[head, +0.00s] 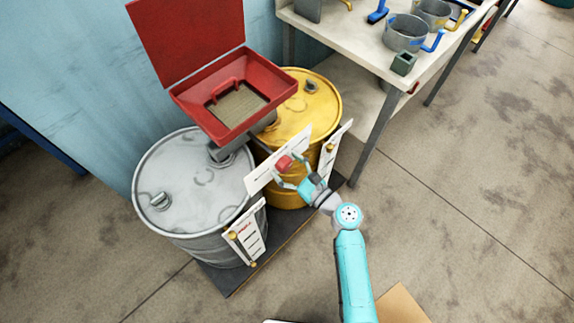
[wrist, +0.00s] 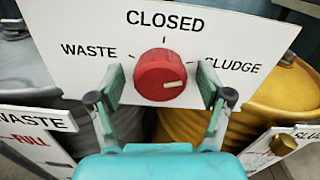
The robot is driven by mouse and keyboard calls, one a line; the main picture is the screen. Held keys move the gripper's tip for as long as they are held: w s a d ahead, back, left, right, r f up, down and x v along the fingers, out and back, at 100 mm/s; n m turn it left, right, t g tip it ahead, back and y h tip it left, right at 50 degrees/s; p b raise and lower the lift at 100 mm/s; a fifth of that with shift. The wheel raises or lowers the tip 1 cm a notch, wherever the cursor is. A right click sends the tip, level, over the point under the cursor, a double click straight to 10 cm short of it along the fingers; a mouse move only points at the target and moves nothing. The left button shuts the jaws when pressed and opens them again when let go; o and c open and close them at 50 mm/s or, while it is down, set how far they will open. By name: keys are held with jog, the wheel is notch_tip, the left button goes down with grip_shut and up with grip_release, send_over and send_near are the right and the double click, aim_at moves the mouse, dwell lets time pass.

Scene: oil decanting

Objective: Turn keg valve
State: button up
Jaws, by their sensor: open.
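The red round valve knob (wrist: 158,70) sits in the middle of a white sign plate (wrist: 85,22) lettered WASTE at left, CLOSED at top and SLUDGE at right. A short pale mark on the knob lies on its right side, slightly below centre, towards the SLUDGE side. The knob also shows small in the head view (head: 284,162). My gripper (wrist: 161,87) is open, one finger on each side of the knob. Whether the fingers touch it I cannot tell. Behind the plate stand a silver keg (head: 180,205) and a yellow keg (head: 315,105).
A red open-lidded hopper (head: 263,73) sits above the kegs. White gauge boards hang in front of the silver keg (head: 246,235) and yellow keg (head: 336,150). A workbench (head: 350,37) with metal cups (head: 405,33) stands at upper right. The floor at right is clear.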

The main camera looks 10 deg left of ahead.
jog(key=c, duration=1.2)
jog(key=shift+o, duration=0.2)
jog(key=shift+n, duration=0.3)
jog(key=n, duration=1.3)
jog(key=shift+s, duration=0.1)
jog(key=shift+f, duration=0.1)
jog(key=o, duration=1.2)
jog(key=shift+c, duration=0.2)
